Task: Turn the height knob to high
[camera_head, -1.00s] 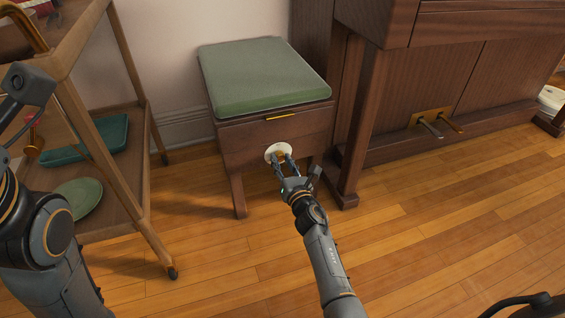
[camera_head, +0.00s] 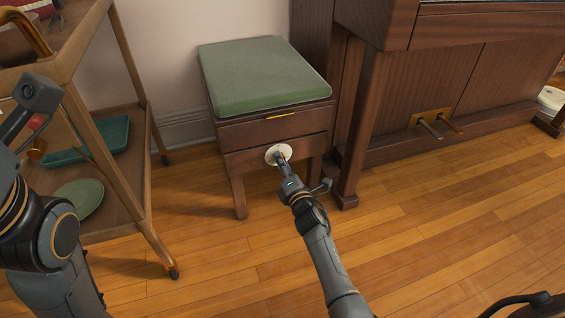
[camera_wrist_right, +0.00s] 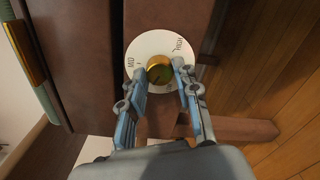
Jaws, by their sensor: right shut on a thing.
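The piano stool (camera_head: 262,133) has a green padded seat (camera_head: 262,78) and a white round dial (camera_head: 272,152) on its front. In the right wrist view, the dial (camera_wrist_right: 140,47) carries the words MID at left and HIGH at upper right. The brass height knob (camera_wrist_right: 159,68) sits at its centre. My right gripper (camera_head: 281,158) is at the dial. In the right wrist view, its fingers (camera_wrist_right: 160,74) are shut on the knob, one on each side. I cannot read where the knob points. My left arm shows at the left edge, its gripper out of view.
A wooden trolley (camera_head: 110,150) with a teal tray (camera_head: 105,135) and a green plate (camera_head: 78,198) stands at left. A piano (camera_head: 390,120) with brass pedals (camera_head: 440,124) stands close at right. The wooden floor in front is clear.

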